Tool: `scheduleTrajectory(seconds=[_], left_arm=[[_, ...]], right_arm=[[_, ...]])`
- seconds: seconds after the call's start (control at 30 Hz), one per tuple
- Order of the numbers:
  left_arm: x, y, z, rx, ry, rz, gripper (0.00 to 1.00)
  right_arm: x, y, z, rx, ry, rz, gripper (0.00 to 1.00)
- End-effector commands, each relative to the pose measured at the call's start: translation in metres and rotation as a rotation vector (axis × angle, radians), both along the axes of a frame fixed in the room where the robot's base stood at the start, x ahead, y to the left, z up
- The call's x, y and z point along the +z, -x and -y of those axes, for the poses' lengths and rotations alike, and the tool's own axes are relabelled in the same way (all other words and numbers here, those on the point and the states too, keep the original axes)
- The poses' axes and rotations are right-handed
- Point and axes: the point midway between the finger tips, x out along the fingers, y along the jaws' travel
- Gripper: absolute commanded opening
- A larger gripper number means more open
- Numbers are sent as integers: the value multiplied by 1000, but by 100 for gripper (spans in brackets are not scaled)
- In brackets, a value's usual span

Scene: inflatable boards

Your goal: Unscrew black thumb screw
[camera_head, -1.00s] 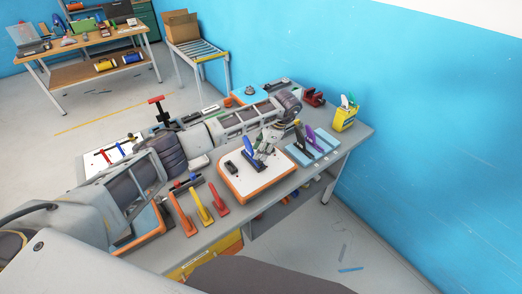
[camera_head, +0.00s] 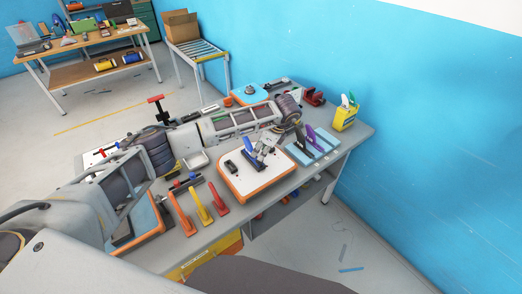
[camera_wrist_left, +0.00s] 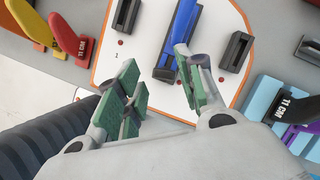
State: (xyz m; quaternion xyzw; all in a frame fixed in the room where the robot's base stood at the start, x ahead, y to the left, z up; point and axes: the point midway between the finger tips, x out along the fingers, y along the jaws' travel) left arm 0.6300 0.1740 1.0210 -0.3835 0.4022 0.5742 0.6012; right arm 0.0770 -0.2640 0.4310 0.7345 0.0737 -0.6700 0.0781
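The white board with an orange edge (camera_head: 240,183) lies on the table and carries a blue lever piece (camera_head: 249,145) and black blocks. The blue lever also shows in the left wrist view (camera_wrist_left: 186,35), running down to a dark piece (camera_wrist_left: 166,74) at its lower end. I cannot tell whether that piece is the black thumb screw. Black blocks stand to its left (camera_wrist_left: 126,15) and right (camera_wrist_left: 236,52). My left gripper (camera_head: 264,152) is over the board; its green-padded fingers (camera_wrist_left: 161,72) are apart, with the dark piece seen between them. No right gripper shows.
Red, yellow and orange handles (camera_head: 200,204) stand left of the board. A light-blue board with black and purple pieces (camera_head: 303,158) is close on the right. A yellow container (camera_head: 345,118) stands at the back corner, near the blue wall.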

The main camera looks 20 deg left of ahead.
Motion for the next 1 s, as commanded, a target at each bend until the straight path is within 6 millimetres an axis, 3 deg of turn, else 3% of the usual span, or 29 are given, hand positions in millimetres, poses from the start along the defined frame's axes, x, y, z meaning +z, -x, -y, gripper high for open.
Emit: scheduleTrajectory(seconds=[0.2, 0.67, 1.0], left_arm=[[-1, 1, 0, -126, -1, 1, 38], [0, 1, 0, -165, 0, 1, 38], [-2, 2, -1, -355, -2, 1, 38]], right_arm=[[-5, 0, 0, 0, 0, 0, 40], [-7, 0, 0, 0, 0, 0, 40], [-17, 0, 0, 0, 0, 0, 40]])
